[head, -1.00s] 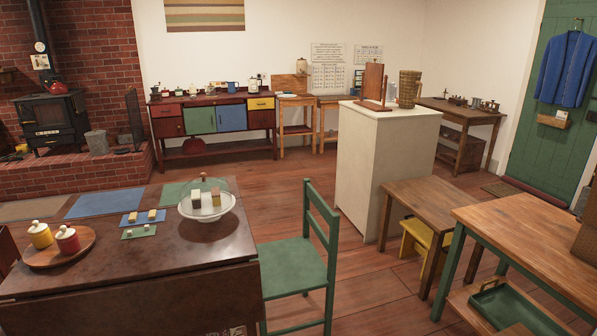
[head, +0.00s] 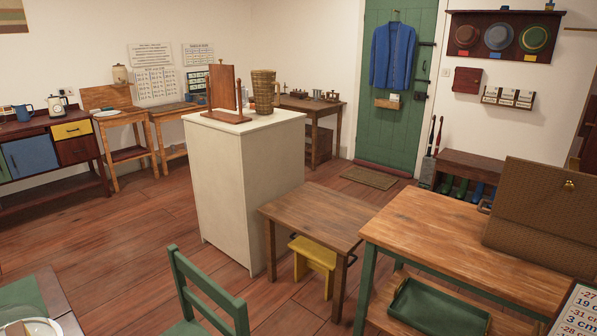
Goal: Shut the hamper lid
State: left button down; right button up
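A brown woven hamper (head: 535,262) stands on the right end of the wooden table with green legs, cut off by the right edge of the head view. A broad woven panel that looks like its lid (head: 535,190) rises upright and leaning, with a small brass clasp (head: 569,185) on it. The lid looks raised, but I cannot see into the hamper. Neither of my grippers is in view.
The green-legged table (head: 430,225) has a clear top left of the hamper and a green tray (head: 438,308) on its lower shelf. A smaller brown table (head: 315,215), a yellow stool (head: 315,258), a white cabinet (head: 240,190) and a green chair (head: 205,295) stand nearby. A number card (head: 578,312) shows at lower right.

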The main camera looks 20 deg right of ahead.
aim_at(562, 201)
jog(key=i+z, duration=0.15)
jog(key=z, duration=0.3)
jog(key=i+z, duration=0.15)
jog(key=z, duration=0.3)
jog(key=i+j+z, duration=0.1)
jog(key=z, duration=0.4)
jog(key=i+j+z, duration=0.1)
jog(key=z, duration=0.35)
